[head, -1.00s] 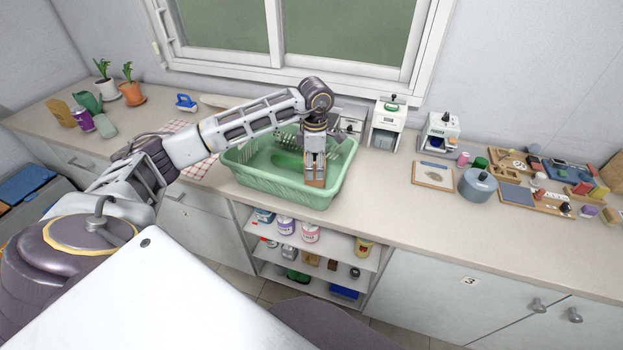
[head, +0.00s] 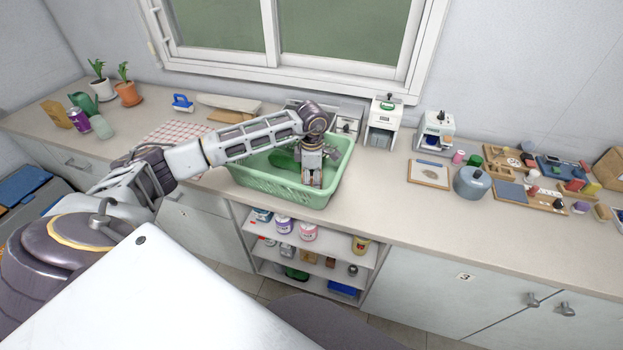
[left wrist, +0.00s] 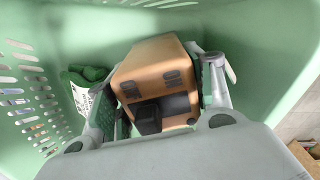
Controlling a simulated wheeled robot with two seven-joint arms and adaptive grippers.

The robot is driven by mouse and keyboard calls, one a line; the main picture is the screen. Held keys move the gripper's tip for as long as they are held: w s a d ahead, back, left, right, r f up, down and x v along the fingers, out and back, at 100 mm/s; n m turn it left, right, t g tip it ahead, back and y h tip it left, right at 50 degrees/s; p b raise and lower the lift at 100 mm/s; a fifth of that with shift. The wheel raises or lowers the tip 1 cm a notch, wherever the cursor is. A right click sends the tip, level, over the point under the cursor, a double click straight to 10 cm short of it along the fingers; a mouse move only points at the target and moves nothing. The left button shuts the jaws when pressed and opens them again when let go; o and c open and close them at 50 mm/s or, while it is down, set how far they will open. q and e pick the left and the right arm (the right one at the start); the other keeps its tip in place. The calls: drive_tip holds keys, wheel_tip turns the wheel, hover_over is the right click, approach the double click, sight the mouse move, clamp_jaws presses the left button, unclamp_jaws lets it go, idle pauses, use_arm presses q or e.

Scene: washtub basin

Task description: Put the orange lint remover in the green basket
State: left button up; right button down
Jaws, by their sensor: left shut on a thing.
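The green basket (head: 262,187) stands on the counter below the window, a perforated plastic tub. My left gripper (head: 311,177) reaches down inside its right part. In the left wrist view, my left gripper (left wrist: 158,100) is shut on the orange lint remover (left wrist: 152,62), a boxy orange-tan body with dark parts, held between the two fingers inside the basket walls. Whether it touches the basket floor I cannot tell. In the head view the gripper mostly hides it. My right gripper is not in view.
A green item with a white label (left wrist: 82,88) lies in the basket beside the lint remover. Behind the basket are a grey appliance (head: 347,127) and a white machine (head: 384,122). The front counter strip is clear.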

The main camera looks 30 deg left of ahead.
use_arm(q)
drive_tip(key=shift+f, duration=0.25)
drive_tip(key=shift+f, duration=0.15)
drive_tip(key=o, duration=1.3)
drive_tip(key=shift+r, duration=0.8)
wheel_tip(320, 180, up, 9)
drive_tip(key=shift+f+b, duration=0.1)
drive_tip(key=shift+b, duration=1)
drive_tip(key=shift+r, duration=0.95)
